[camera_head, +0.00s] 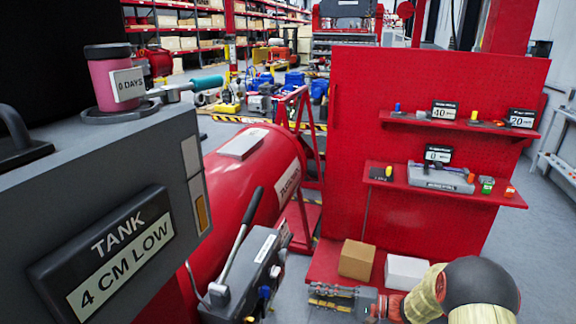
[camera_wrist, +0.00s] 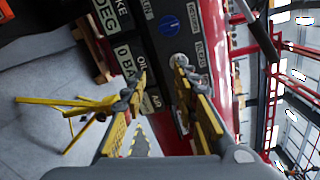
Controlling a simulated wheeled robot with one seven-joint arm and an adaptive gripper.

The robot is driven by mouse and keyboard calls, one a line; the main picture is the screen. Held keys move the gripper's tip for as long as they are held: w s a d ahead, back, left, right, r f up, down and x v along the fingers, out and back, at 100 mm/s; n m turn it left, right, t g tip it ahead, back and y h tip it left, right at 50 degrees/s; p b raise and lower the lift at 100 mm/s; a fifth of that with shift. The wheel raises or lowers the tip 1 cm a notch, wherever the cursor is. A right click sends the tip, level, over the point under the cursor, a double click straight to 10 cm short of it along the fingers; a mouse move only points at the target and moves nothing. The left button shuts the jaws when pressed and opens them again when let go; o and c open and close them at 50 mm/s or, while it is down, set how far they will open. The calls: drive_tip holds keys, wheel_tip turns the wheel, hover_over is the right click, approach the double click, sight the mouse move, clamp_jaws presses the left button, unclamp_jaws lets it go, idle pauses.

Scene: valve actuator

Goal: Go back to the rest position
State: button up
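My gripper (camera_wrist: 160,72) is open in the wrist view, with its two yellow-padded fingers apart and nothing seen held between them. In the head view my gripper (camera_head: 322,296) is low, right of the grey control box (camera_head: 245,275) with the long lever (camera_head: 240,235). The lever leans up to the right.
A red tank (camera_head: 245,180) stands behind the control box. A grey cabinet with a "TANK 4 CM LOW" sign (camera_head: 105,255) fills the left. A red board with shelves (camera_head: 440,190) stands right, with a cardboard box (camera_head: 356,260) and white box (camera_head: 406,272) at its foot.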

drive_tip(key=s+f+g+h, duration=0.2)
drive_tip(key=s+f+g, duration=0.1)
drive_tip(key=s+f, duration=0.3)
drive_tip(key=s+d+r+n+g+h, duration=0.1)
drive_tip(key=s+r+g+h, duration=0.15)
drive_tip(key=s, duration=0.45)
drive_tip(key=s+d+r+g+h, duration=0.1)
drive_tip(key=s+r+g+h, duration=0.15)
drive_tip(key=s, duration=0.35)
drive_tip(key=s+d+r+n+t+h, duration=0.3)
drive_tip(key=s+r, duration=0.3)
drive_tip(key=r, duration=0.4)
drive_tip(key=s+d+r+n+t+h, duration=0.2)
drive_tip(key=s+r+t+h, duration=0.3)
drive_tip(key=r, duration=0.6)
drive_tip(key=shift+s+d+n+h, duration=0.4)
drive_tip(key=shift+s+d+h, duration=0.2)
drive_tip(key=shift+d, duration=0.15)
